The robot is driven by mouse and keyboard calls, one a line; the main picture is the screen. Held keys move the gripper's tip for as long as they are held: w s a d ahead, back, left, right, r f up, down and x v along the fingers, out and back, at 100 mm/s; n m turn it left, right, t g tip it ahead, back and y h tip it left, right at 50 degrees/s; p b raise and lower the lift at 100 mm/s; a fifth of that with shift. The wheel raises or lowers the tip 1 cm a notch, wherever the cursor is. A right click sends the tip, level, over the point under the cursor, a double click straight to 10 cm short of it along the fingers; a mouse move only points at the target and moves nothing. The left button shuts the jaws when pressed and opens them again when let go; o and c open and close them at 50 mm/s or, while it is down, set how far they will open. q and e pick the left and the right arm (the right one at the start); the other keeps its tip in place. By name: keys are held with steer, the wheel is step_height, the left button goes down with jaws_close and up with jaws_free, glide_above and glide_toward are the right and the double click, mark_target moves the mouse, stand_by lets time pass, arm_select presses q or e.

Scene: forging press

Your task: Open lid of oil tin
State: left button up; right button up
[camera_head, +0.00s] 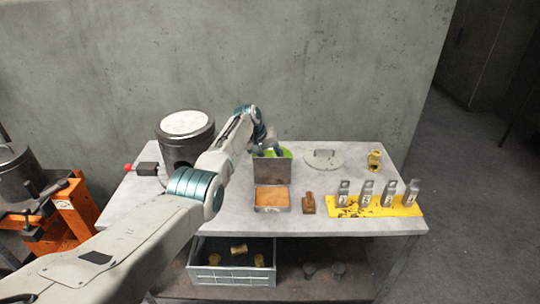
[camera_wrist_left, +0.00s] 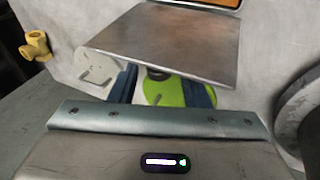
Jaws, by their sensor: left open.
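The oil tin (camera_head: 272,209) is a small metal box with orange-brown content, near the table's front edge. Its lid (camera_head: 272,171) stands open, roughly upright, at the tin's back edge. In the left wrist view the lid (camera_wrist_left: 165,45) is a bare metal plate, with a corner of the orange content above it. My left gripper (camera_head: 268,151) is behind the lid, its fingers apart and empty. In the left wrist view the fingers (camera_wrist_left: 162,92) show just below the lid's edge. Whether they touch it I cannot tell. My right gripper is not in view.
A green round piece (camera_head: 286,153) lies behind the lid. A dark cylinder (camera_head: 185,140) stands left, a grey disc (camera_head: 323,158) and brass fitting (camera_head: 374,160) right. A wooden-handled block (camera_head: 308,204) and yellow plate (camera_head: 400,209) with numbered metal pieces stand in front. A crate (camera_head: 232,275) is below.

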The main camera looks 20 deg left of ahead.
arm_select(q)
steer(key=shift+s+a+r, duration=0.1)
steer(key=shift+s+r, duration=0.05)
steer(key=shift+r, duration=0.25)
steer(key=b+v, duration=0.2)
steer(key=v, duration=0.8)
steer(key=shift+f, duration=0.15)
